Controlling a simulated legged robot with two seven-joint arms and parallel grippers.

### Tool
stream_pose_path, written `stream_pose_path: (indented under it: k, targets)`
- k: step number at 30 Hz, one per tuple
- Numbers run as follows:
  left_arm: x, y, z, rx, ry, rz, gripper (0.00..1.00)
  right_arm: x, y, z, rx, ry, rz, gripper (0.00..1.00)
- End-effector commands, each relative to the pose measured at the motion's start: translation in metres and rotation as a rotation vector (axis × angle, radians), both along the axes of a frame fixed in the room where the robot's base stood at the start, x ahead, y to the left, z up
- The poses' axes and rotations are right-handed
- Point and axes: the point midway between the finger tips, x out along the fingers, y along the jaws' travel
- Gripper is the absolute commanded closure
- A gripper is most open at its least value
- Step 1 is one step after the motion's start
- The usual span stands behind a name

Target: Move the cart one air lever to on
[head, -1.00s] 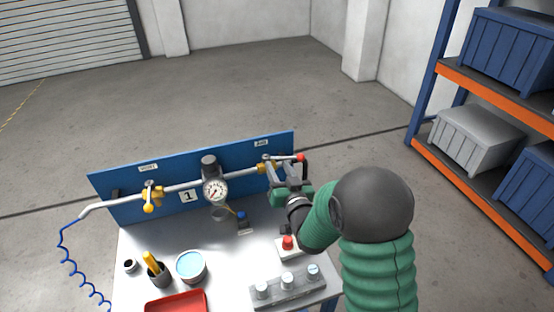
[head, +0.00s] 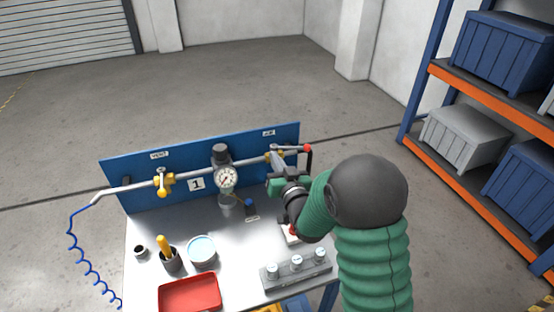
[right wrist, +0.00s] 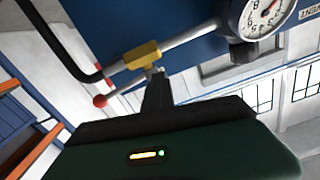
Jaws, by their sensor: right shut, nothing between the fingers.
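The air lever (head: 308,148) has a red knob and sits by the yellow valve at the right end of the pipe, under the "AIR" label (head: 268,133). It lies roughly along the pipe. In the right wrist view the red knob (right wrist: 100,101) is left of the fingers, below the yellow valve body (right wrist: 142,54). My right gripper (head: 276,160) is shut and empty, close to the valve and partly hiding it. Its fingertips (right wrist: 155,75) overlap the lever's valve end; I cannot tell whether they touch. My left gripper is not in view.
The blue panel (head: 126,172) also carries a gauge (head: 227,178) and a yellow vent valve (head: 163,184). On the cart top are a red tray (head: 190,293), cups and a grey block with several knobs (head: 296,270). A shelf rack (head: 470,82) stands at right.

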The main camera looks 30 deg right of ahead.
Motion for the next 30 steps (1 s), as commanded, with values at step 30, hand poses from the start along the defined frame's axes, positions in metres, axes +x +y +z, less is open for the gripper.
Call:
stream_pose_path:
  k: [30]
  targets:
    - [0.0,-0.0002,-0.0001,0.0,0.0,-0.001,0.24,-0.0004,-0.0067,-0.0021,0.004,0.001,-0.003,0.77]
